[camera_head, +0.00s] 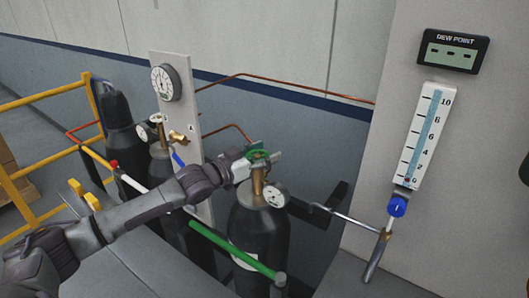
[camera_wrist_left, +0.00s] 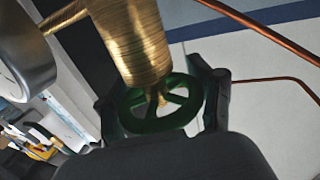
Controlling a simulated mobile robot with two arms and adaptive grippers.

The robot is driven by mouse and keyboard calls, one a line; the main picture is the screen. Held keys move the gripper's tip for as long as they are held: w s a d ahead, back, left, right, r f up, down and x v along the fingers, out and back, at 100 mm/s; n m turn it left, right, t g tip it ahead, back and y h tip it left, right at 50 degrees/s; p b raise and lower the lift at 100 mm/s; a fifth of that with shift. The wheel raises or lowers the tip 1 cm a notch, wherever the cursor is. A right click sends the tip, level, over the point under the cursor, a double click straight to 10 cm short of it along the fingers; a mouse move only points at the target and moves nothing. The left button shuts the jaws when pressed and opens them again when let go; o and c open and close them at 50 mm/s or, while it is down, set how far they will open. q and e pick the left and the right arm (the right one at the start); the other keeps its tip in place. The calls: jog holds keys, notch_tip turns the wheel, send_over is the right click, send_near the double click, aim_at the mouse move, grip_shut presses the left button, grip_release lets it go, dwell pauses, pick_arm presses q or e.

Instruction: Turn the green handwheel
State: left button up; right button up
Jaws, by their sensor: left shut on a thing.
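The green handwheel (camera_head: 258,156) sits on top of the brass valve (camera_head: 258,180) of a dark gas cylinder (camera_head: 258,235) in the head view. My left gripper (camera_head: 262,158) reaches in from the left and is shut on the handwheel at the valve top. In the left wrist view the green spoked handwheel (camera_wrist_left: 160,104) lies between the two dark fingers (camera_wrist_left: 162,100), one at each side of its rim. The brass valve body (camera_wrist_left: 130,40) runs up from the wheel in that view. My right gripper is not in view.
A gauge (camera_head: 275,196) sits beside the valve. A green bar (camera_head: 235,250) crosses in front of the cylinders. More dark cylinders (camera_head: 125,150) and a yellow railing (camera_head: 45,98) stand left. A flow tube (camera_head: 420,140) with a blue knob (camera_head: 397,207) is at right.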

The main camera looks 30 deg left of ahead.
pick_arm(q)
jog(key=o, duration=1)
jog(key=shift+c, duration=0.2)
jog(key=v, duration=1.2)
jog(key=shift+f, duration=0.1)
